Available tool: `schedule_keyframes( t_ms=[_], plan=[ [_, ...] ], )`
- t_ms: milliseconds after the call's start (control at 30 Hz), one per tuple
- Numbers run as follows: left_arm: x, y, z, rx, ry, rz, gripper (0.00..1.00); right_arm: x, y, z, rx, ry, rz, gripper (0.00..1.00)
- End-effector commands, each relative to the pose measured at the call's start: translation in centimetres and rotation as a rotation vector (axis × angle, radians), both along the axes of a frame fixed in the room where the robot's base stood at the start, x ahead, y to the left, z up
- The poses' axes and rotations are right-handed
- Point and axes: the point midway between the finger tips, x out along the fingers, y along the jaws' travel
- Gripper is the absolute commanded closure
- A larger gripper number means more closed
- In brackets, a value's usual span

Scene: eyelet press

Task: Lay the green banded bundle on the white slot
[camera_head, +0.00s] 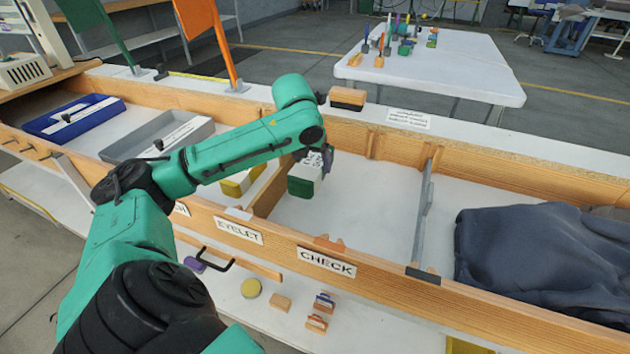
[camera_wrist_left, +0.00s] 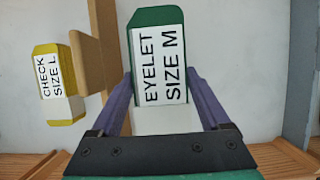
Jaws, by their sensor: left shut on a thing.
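The green banded bundle (camera_head: 302,186) has a white band; in the left wrist view (camera_wrist_left: 158,60) its label reads EYELET SIZE M. My left gripper (camera_wrist_left: 160,78) is shut on it, with a purple finger on each side. In the head view the bundle is over the white-floored bay behind the CHECK label (camera_head: 327,263), right of a wooden divider (camera_head: 268,190). I cannot tell whether it touches the floor. My right gripper is out of view.
A yellow bundle (camera_head: 238,182), labelled CHECK SIZE L in the wrist view (camera_wrist_left: 60,85), lies left of the divider. A grey metal divider (camera_head: 423,215) bounds the bay on the right. Dark cloth (camera_head: 540,255) fills the far-right bay. Blue (camera_head: 75,118) and grey (camera_head: 150,135) trays lie left.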

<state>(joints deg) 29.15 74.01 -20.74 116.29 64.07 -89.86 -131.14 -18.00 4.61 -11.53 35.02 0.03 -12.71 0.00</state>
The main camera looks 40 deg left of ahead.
Motion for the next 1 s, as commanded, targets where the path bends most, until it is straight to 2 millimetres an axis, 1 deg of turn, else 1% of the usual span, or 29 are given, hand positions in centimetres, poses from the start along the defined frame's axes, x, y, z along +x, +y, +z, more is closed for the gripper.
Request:
schedule_keyframes(
  t_ms=[33,100,167,233,300,400,667,700,733,767,1000],
  plan=[
    [-0.1,0.0,-1.9,0.002,0.003,0.001,0.98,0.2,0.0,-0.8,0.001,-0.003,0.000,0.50],
    [0.0,0.0,-3.2,0.002,0.001,0.001,0.98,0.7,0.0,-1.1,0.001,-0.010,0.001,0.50],
    [0.0,0.0,-3.9,0.002,-0.002,0.000,0.98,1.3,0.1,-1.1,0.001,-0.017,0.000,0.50],
    [0.0,0.0,-5.1,0.001,0.000,0.000,0.98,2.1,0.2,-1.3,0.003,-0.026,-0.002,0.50],
    [0.0,0.0,-6.6,0.001,0.000,0.001,0.98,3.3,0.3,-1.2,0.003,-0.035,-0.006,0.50],
    [0.0,0.0,-8.1,0.000,-0.001,0.002,0.98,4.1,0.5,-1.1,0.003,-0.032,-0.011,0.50],
    [0.1,0.0,-8.1,0.000,-0.003,0.002,0.98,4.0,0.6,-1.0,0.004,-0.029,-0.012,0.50],
    [0.0,0.0,-8.2,0.000,-0.001,0.001,0.13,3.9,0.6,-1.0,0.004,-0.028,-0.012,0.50],
    [0.0,0.0,-8.2,0.000,-0.001,0.001,0.01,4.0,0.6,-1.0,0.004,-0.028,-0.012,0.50],
    [0.0,0.0,-8.2,0.000,-0.001,0.001,0.00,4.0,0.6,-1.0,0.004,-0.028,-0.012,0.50],
    [0.0,0.0,-8.1,0.000,-0.002,0.001,0.00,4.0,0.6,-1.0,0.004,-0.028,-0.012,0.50]
  ],
)
